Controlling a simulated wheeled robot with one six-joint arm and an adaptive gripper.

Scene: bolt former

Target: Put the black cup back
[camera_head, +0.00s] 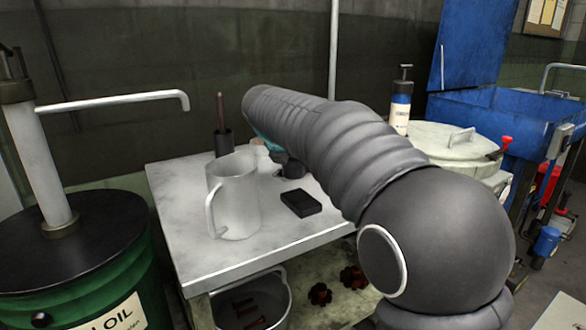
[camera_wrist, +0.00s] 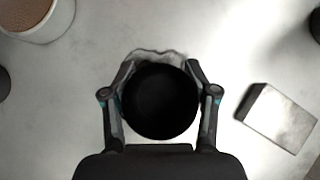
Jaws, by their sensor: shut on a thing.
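The black cup (camera_wrist: 160,102) shows in the wrist view as a dark round shape seen from above. My gripper (camera_wrist: 160,72) is shut on it, with one finger on each side. Whether the cup touches the tabletop or hangs just above it I cannot tell. In the head view my arm reaches over the table and hides most of the gripper and the cup.
The pale table (camera_head: 180,215) holds a metal jug (camera_head: 236,200), a small black box (camera_head: 300,203) and a dark holder with a brown stick (camera_head: 222,142). The box also shows in the wrist view (camera_wrist: 277,118). A green oil drum (camera_head: 120,275) stands left.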

